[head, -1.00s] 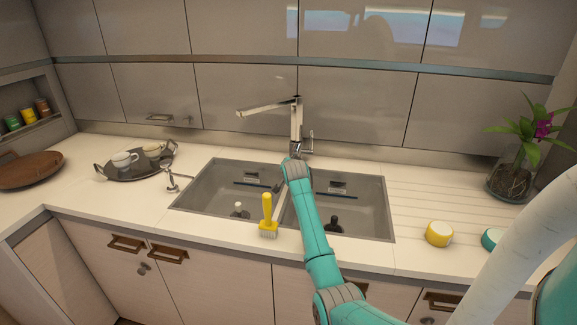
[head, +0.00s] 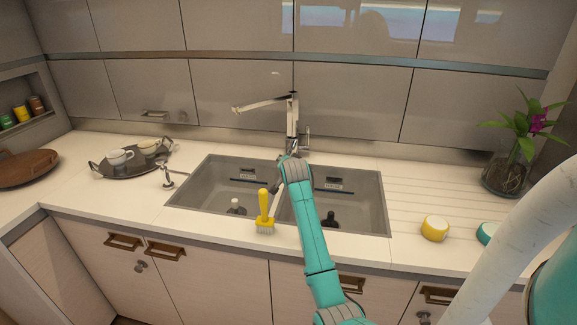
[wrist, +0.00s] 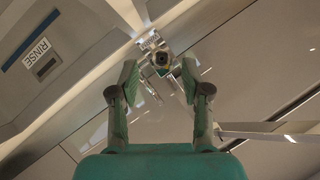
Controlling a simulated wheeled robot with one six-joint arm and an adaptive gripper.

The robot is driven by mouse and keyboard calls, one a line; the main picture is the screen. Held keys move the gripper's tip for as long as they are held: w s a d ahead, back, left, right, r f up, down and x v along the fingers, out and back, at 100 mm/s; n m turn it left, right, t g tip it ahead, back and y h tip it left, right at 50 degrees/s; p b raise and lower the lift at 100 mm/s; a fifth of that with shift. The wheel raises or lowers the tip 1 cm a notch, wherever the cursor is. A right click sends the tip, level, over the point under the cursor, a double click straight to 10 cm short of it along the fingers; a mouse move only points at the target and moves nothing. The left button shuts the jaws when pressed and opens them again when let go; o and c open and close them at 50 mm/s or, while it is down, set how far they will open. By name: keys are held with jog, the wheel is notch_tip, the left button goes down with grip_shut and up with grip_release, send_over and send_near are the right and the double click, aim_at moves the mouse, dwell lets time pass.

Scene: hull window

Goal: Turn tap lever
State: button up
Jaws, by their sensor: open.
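The chrome tap (head: 292,122) stands behind the double sink, its spout pointing left. Its small lever (head: 306,137) is on the right side of the tap body. In the head view my arm's end is in front of the tap's base and hides most of my gripper. In the wrist view my gripper (wrist: 158,72) is open and empty, fingers spread. A round metal end of the tap (wrist: 160,58) shows between and beyond the fingertips; I cannot tell whether it is the lever. The spout (wrist: 265,131) runs off to the right there.
The sink (head: 215,195) lies below my arm. A yellow brush (head: 265,212) stands at its front edge. A tray (head: 128,172) with cups is at left; a yellow round item (head: 435,228) and a plant vase (head: 506,178) are at right. The ribbed drainboard (head: 420,190) is mostly clear.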

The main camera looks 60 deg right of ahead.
jog(key=shift+v, duration=2.55)
